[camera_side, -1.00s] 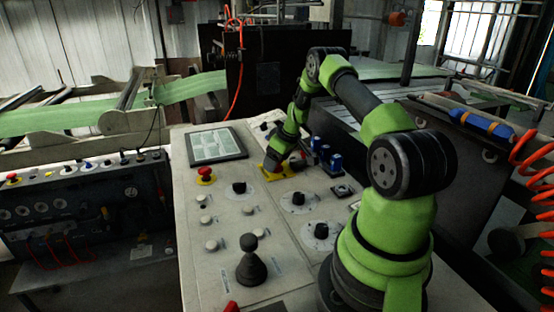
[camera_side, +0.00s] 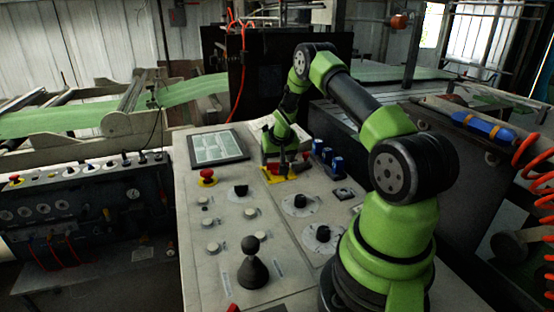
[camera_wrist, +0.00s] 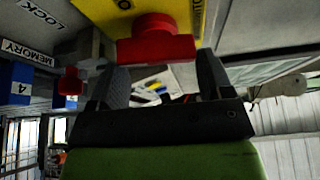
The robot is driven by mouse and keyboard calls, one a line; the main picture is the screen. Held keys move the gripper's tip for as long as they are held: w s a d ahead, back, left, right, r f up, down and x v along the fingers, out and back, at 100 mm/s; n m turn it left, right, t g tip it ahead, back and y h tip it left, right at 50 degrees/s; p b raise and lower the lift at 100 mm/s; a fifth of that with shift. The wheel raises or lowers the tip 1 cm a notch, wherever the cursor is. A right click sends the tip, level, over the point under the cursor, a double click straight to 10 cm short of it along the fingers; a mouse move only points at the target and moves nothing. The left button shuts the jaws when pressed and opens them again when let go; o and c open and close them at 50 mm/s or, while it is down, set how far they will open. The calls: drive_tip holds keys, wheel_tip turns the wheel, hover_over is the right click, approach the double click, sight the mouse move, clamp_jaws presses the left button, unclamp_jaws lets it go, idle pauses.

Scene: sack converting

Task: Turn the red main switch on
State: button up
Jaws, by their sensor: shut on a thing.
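The red main switch (camera_wrist: 156,42) has a bar-shaped red handle on a yellow plate (camera_wrist: 102,14). In the wrist view the handle lies across the picture, between my gripper's two dark fingers (camera_wrist: 162,72). A black "O" mark and part of a word show on the plate. In the side view my gripper (camera_side: 280,166) is down at the yellow plate (camera_side: 272,178) near the panel's top, and it mostly covers the switch. My gripper is shut on the red handle. Which mark the handle points at cannot be told.
A red mushroom button on a yellow base (camera_side: 207,177) sits left of my gripper, below a screen (camera_side: 218,146). Several blue switches (camera_side: 326,155) stand close on the right. Black knobs (camera_side: 300,202) and a black joystick (camera_side: 251,265) rise from the panel nearer the camera.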

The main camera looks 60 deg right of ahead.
drive_tip(key=m, duration=0.1)
drive_tip(key=a+m+g, duration=0.1)
drive_tip(key=m, duration=0.1)
drive_tip(key=f+m+g, duration=0.1)
drive_tip(key=m, duration=0.1)
drive_tip(key=shift+s+a+f, duration=0.1)
drive_tip(key=shift+s+a, duration=0.1)
drive_tip(key=shift+s, duration=0.15)
drive_tip(key=shift+m+g+h, duration=0.3)
drive_tip(key=shift+m+g, duration=0.3)
drive_tip(key=shift+m, duration=0.9)
drive_tip(key=shift+d, duration=0.1)
drive_tip(key=o, duration=0.9)
drive_tip(key=shift+d, duration=0.1)
drive_tip(key=v, duration=1)
drive_tip(key=shift+w, duration=0.1)
